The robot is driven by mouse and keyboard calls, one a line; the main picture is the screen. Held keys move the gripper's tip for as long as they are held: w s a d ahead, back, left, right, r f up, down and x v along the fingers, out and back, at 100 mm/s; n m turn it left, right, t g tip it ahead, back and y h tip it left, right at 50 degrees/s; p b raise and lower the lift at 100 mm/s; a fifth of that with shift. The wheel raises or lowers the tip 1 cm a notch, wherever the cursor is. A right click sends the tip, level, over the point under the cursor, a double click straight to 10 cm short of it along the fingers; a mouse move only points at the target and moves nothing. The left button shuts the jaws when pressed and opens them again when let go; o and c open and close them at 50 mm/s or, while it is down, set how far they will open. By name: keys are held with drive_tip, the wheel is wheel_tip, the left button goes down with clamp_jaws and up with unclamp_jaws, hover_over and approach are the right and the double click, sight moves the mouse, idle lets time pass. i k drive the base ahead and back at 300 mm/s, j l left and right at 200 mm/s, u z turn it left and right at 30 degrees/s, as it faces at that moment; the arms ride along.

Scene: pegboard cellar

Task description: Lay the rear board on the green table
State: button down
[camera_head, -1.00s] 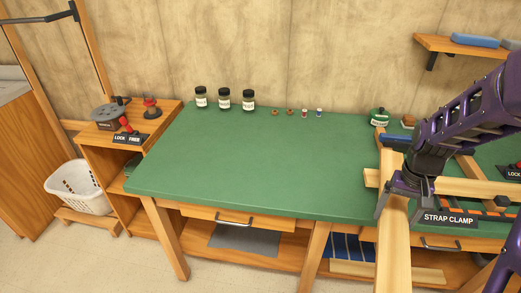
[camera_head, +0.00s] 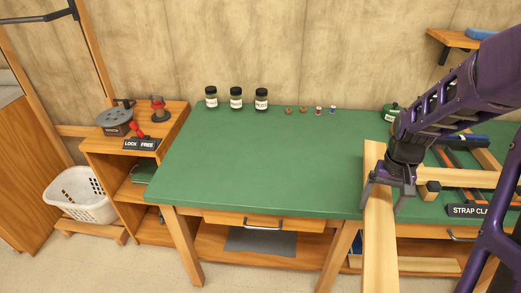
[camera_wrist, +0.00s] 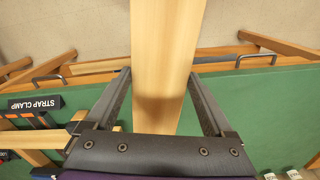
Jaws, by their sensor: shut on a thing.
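A long pale wooden board (camera_head: 379,245) is held in my gripper (camera_head: 384,203). It reaches from over the green table (camera_head: 270,160) past its front edge toward the camera. In the wrist view the board (camera_wrist: 165,60) runs between the two fingers, which are shut on its sides. The board appears to be above the table top, though its exact height is hard to tell. My arm hides part of the table's right side.
A frame of wooden pieces (camera_head: 480,178) with a STRAP CLAMP label (camera_head: 470,210) lies right of my gripper. Three dark jars (camera_head: 236,98) and several small items stand along the back. A side shelf (camera_head: 160,150) adjoins on the left. The table's left and middle are clear.

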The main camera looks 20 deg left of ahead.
sight(269, 161)
drive_tip(key=i+j, duration=0.1)
drive_tip(key=j, duration=0.6)
drive_tip(key=i+j, duration=0.4)
drive_tip(key=j, duration=0.1)
